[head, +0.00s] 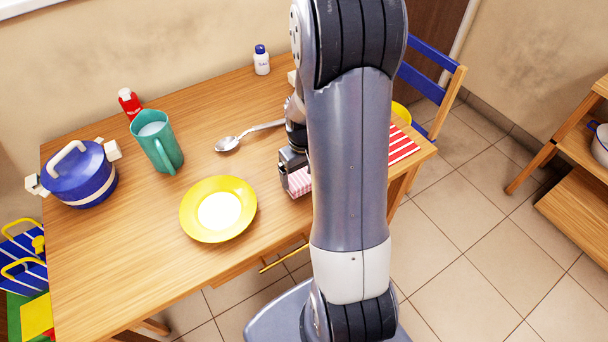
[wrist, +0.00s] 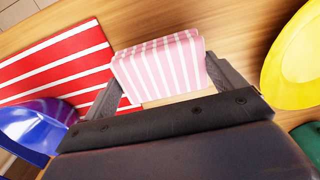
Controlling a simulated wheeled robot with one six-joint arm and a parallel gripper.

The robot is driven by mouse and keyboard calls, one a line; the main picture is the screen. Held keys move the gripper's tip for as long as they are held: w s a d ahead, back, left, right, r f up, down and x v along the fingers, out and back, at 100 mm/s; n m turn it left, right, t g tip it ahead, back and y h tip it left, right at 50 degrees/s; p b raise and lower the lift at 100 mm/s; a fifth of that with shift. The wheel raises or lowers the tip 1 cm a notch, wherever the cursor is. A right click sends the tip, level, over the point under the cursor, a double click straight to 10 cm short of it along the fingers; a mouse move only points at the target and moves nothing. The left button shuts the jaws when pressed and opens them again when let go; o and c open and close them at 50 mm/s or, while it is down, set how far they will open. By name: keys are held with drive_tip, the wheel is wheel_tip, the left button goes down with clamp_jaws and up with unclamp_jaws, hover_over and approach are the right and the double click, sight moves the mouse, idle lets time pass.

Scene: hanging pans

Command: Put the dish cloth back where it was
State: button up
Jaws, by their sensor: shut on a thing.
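The dish cloth (head: 299,182) is a folded, pink-and-white striped bundle near the table's front edge. In the wrist view the cloth (wrist: 160,68) sits between the two fingers of my gripper (wrist: 168,84), which is shut on it. In the head view my gripper (head: 291,168) is partly hidden by my arm, to the right of the yellow plate (head: 218,209). I cannot tell whether the cloth touches the table.
A red-and-white striped mat (wrist: 50,62) lies beside the cloth, with a shiny blue rounded thing (wrist: 38,125) by it. The wooden table (head: 130,235) also holds a spoon (head: 228,143), teal jug (head: 157,143), blue pot (head: 80,177), red bottle (head: 129,102) and white bottle (head: 261,62).

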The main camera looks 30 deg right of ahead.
sight(304, 175)
drive_tip(key=shift+f, duration=0.6)
drive_tip(key=shift+f, duration=0.1)
drive_tip(key=shift+f, duration=0.15)
drive_tip(key=o, duration=0.8)
drive_tip(key=shift+c, duration=0.2)
drive_tip(key=shift+r, duration=0.2)
wheel_tip(304, 175, up, 12)
drive_tip(key=shift+p, duration=0.35)
